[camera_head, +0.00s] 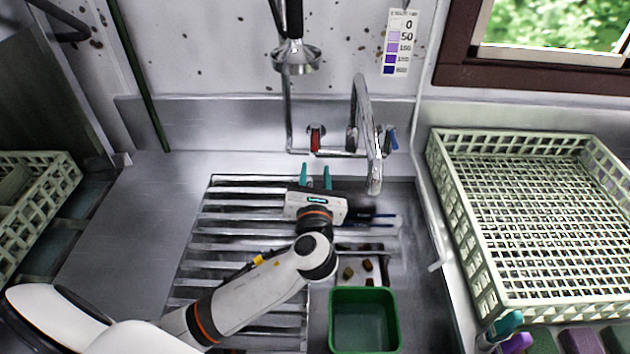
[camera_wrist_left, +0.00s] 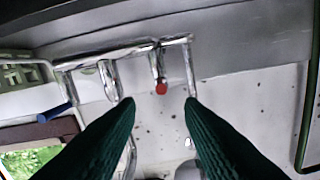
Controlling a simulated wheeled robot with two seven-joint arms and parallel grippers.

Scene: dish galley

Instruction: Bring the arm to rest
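My left gripper (camera_head: 315,170) is over the metal slatted rack (camera_head: 225,232) in the middle of the head view, its teal fingers pointing toward the back wall. The fingers are apart with nothing between them. In the left wrist view the two green ribbed fingers (camera_wrist_left: 160,102) also stand apart and empty, with the wall pipes and a red tap knob (camera_wrist_left: 161,88) beyond them. My left arm reaches in from the lower left over the rack. My right gripper is in neither view.
A curved tap (camera_head: 366,120) stands just right of the gripper, and a spray head (camera_head: 297,60) hangs behind it. A green bin (camera_head: 364,292) is in front, near small brown pieces. Pale crates stand at the right (camera_head: 465,225) and left (camera_head: 45,215). Bare steel counter (camera_head: 150,215) lies left of the rack.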

